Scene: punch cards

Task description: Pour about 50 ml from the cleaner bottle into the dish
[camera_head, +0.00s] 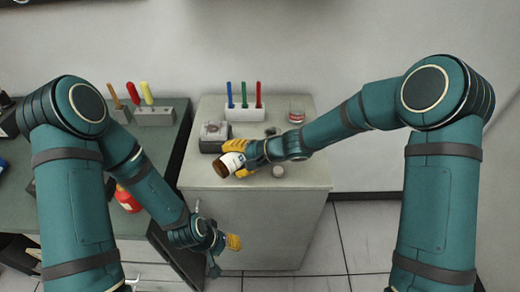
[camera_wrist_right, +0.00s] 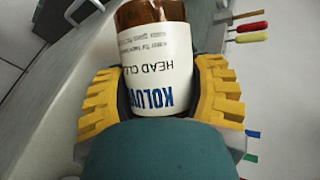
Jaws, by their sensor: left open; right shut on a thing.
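My right gripper (camera_head: 240,160) is shut on the cleaner bottle (camera_head: 232,163), brown with a white label. The bottle looks tilted above the cabinet top, its brown end toward the lower left. In the right wrist view the bottle (camera_wrist_right: 158,60) sits between the yellow finger pads, its label lettering upside down; its mouth is out of view. I cannot tell which thing is the dish: a small pale round item (camera_head: 278,171) lies right of the bottle, and a clear glass vessel (camera_head: 297,112) stands at the back right. My left gripper (camera_head: 226,250) is open and empty, low before the cabinet front.
The light cabinet top (camera_head: 310,172) also bears a white rack (camera_head: 245,114) of coloured pens and a dark grey box (camera_head: 214,137) near the bottle. A green bench (camera_head: 165,155) at left holds a tool rack (camera_head: 153,116). A red container (camera_head: 127,200) is partly behind my left arm.

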